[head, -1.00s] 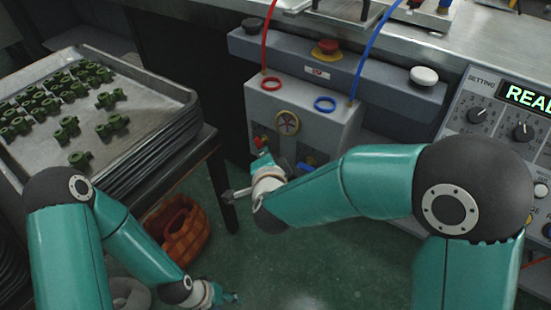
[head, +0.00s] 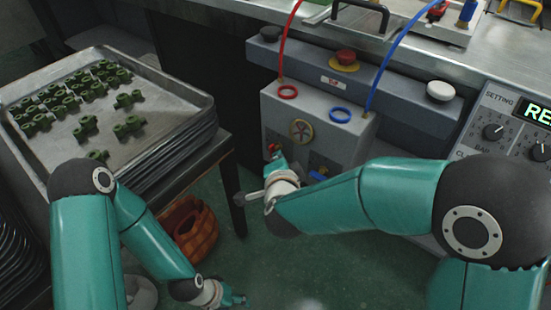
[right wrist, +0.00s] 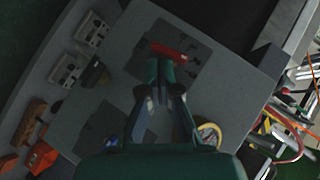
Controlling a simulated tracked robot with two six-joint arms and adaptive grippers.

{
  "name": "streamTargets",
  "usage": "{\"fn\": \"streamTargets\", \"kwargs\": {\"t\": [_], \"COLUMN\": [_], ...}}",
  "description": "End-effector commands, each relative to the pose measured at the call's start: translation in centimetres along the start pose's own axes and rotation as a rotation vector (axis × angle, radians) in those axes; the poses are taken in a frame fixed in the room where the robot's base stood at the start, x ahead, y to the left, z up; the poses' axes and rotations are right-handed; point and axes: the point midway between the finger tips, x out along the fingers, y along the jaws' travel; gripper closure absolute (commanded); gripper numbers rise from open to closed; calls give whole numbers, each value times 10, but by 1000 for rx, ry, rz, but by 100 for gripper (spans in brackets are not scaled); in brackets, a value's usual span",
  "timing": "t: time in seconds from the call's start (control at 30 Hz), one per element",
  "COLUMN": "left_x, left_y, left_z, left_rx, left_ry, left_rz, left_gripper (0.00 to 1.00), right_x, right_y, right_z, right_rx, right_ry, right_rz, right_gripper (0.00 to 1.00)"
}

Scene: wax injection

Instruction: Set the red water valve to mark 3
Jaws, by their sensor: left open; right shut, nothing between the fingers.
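The red water valve (head: 273,149) is a small red lever on the front of the grey box (head: 355,150), low on its left side. In the right wrist view the red lever (right wrist: 172,52) lies slanted across a dark square plate (right wrist: 190,72); marks on it are not readable. My right gripper (head: 279,163) is shut and empty, its tips right by the lever and partly covering it. In the right wrist view the gripper's tips (right wrist: 163,72) are beside the lever's edge; I cannot tell whether they touch. My left gripper (head: 236,300) is open, low over the floor, far from the valve.
A blue valve (head: 318,175) sits to the right on the same box, below a round gauge (head: 301,132). Red and blue hoses enter the box's top. A tray (head: 190,92) of green parts stands left, with an orange basket (head: 190,232) beneath. The floor between is clear.

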Motion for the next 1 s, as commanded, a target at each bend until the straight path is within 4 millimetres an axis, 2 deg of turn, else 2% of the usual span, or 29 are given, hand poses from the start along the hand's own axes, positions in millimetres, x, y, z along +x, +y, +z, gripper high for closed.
{"fn": "streamTargets", "kwargs": {"t": [0.43, 0.67, 0.8, 1.0], "left_x": [2, 11, 1, -4], "left_y": [-1, -4, 0, 2], "left_z": [0, 0, 0, 0], "left_rx": [0, 0, 0, 0], "left_ry": [0, 0, 0, 0], "left_rz": [0, 0, 0, 0], "left_gripper": [46, 46, 46, 46], "right_x": [-3, -19, -52, -89], "right_y": [2, 15, 21, 33], "right_z": [-3, -24, -20, -17], "right_rx": [-1, -4, -8, -9], "right_ry": [-3, -10, -15, -17], "right_rz": [-2, -6, -6, -7], "right_gripper": [100, 100, 100, 100]}}
